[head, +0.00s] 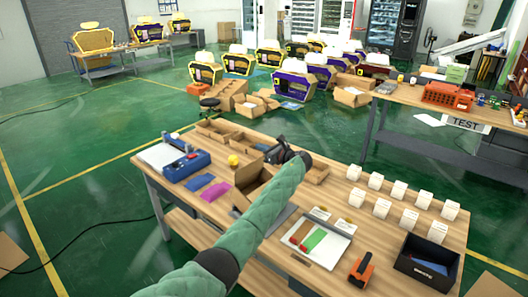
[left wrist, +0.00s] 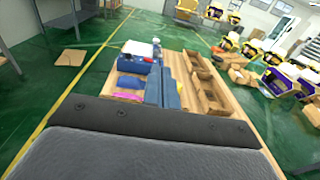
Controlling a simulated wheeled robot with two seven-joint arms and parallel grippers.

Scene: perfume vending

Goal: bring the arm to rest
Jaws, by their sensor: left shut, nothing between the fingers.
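My left arm, in a green padded sleeve, reaches across the wooden worktable (head: 330,185) in the head view. Its dark left gripper (head: 273,154) is over the far middle of the table, near an open cardboard box (head: 250,178). In the left wrist view the blue-grey fingers (left wrist: 162,88) are together with nothing between them. They appear in front of the table (left wrist: 185,75). The exact height of the fingers over the table is hard to tell. My right gripper is in neither view.
The table holds a blue device (head: 186,165), pink and blue sheets, a yellow ball (head: 233,160), several white boxes (head: 399,190), a white tray (head: 340,258), an orange-black tool (head: 361,270) and a black bin (head: 425,262). A second table (head: 440,100) stands at right. Green floor lies open at left.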

